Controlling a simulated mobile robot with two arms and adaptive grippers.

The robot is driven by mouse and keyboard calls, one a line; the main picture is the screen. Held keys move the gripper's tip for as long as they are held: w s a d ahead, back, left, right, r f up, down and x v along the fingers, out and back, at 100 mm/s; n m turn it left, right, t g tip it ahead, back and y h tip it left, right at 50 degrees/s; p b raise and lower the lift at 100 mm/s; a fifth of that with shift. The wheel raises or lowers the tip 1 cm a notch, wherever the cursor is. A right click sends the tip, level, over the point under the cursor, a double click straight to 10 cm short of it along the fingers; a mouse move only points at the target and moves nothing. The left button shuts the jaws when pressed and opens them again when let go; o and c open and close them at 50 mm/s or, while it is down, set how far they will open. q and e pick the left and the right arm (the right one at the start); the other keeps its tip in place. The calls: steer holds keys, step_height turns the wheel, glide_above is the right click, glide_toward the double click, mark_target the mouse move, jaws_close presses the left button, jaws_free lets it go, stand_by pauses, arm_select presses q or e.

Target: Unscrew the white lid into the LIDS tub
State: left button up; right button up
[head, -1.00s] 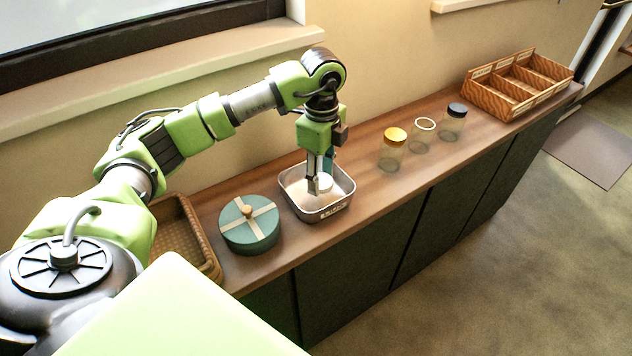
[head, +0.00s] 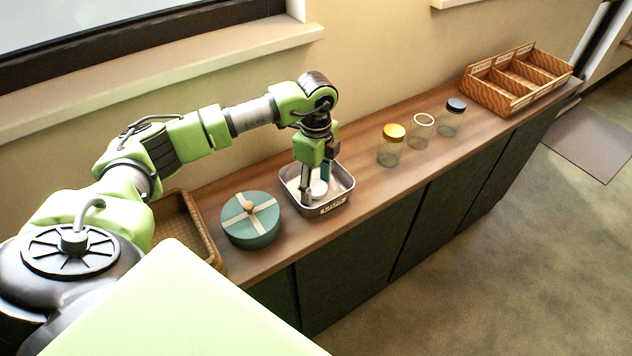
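The white lid (head: 319,188) is inside the metal LIDS tub (head: 338,204), low down near its middle. My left gripper (head: 314,188) points down into the tub, with its fingers spread apart around or just above the lid. The near finger partly hides the lid, so I cannot tell if either finger touches it. The middle glass jar (head: 419,138) stands on the counter with an open, white-ringed mouth. My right gripper is out of view.
A yellow-lidded jar (head: 390,153) and a dark-lidded jar (head: 451,123) flank the open jar. A divided wicker tray (head: 508,105) stands at the far right end. A round teal box (head: 250,231) and a wicker basket (head: 212,250) are left of the tub. Counter between tub and jars is clear.

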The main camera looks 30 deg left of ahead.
mark_target(316, 187)
arm_select(q)
steer(key=shift+r, duration=0.55)
step_height(316, 187, up, 11)
steer(key=b, duration=0.3)
steer(key=shift+r, duration=0.15)
